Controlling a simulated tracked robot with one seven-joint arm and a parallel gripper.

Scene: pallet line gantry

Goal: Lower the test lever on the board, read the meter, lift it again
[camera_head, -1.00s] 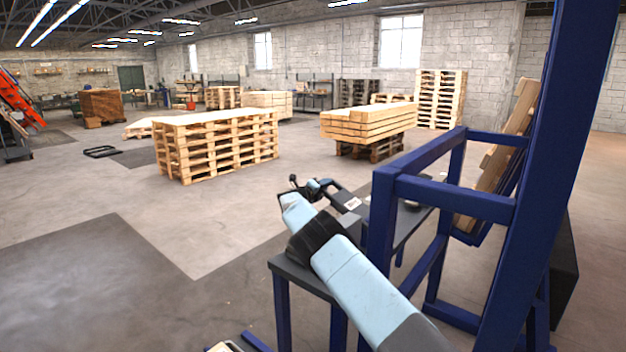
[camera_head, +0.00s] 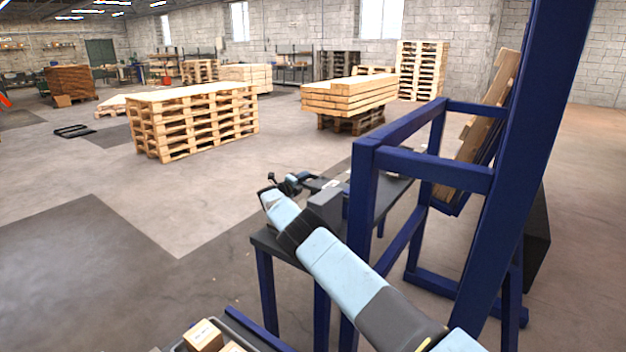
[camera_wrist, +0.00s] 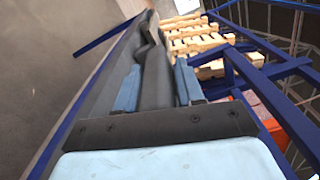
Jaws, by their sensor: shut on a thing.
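In the wrist view, my gripper (camera_wrist: 157,88) has its two blue fingers on either side of a dark grey bar (camera_wrist: 155,75) and is shut on it. The bar runs away from me, with a bend near its far end. I cannot tell whether it is the test lever. In the head view, my light blue arm reaches over a dark bench (camera_head: 268,240) beside the blue frame. Small black parts (camera_head: 293,182) show around the arm's far end, and the fingers are not clear there. No meter face or readable board shows in either view.
A blue steel frame (camera_head: 362,200) stands close to the right of my arm, with a tilted pallet (camera_head: 482,125) behind it. Small cardboard boxes (camera_head: 203,336) lie at the bottom. A pallet stack (camera_head: 195,120) stands farther off.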

